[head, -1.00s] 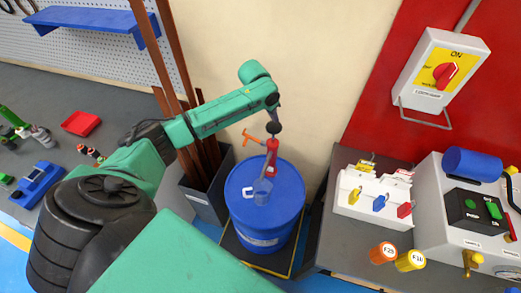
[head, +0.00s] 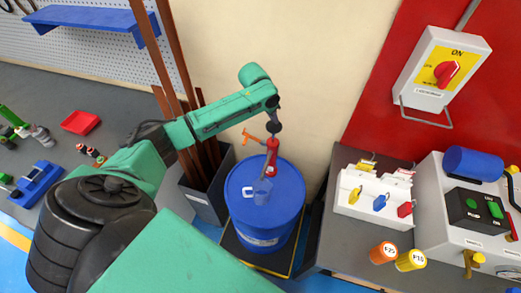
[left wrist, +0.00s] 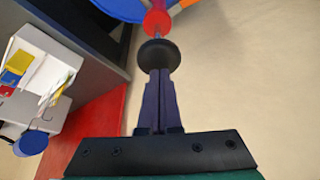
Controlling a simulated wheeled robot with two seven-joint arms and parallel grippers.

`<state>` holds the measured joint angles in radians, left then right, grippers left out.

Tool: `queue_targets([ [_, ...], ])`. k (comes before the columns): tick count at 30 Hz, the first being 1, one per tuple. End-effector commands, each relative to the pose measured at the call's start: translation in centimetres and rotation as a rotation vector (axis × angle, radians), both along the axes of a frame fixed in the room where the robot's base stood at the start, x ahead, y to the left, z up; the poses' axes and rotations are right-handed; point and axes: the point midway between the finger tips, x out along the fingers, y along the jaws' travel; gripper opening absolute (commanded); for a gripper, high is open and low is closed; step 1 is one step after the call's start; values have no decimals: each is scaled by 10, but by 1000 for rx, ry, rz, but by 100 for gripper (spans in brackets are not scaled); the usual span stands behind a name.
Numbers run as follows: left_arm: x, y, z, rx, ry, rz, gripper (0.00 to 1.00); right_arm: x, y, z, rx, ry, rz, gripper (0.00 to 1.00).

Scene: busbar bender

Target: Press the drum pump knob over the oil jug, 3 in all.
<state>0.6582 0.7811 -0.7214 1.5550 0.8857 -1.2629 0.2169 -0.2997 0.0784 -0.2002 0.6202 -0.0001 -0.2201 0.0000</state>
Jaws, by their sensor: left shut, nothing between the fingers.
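The pump's black knob (head: 275,127) is at the top, and an orange lever (head: 249,136) sticks out to the left.
A dark bin (head: 203,202) with brown bars stands left of the drum. A red rotary switch (head: 445,71) hangs on the wall.

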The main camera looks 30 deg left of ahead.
Motion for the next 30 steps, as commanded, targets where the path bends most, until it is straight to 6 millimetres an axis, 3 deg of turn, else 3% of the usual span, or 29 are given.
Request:
queue_targets([
  [30,-1,-1,-38,-1,4,0,0,0,-2,-14,-3,0,1,0],
])
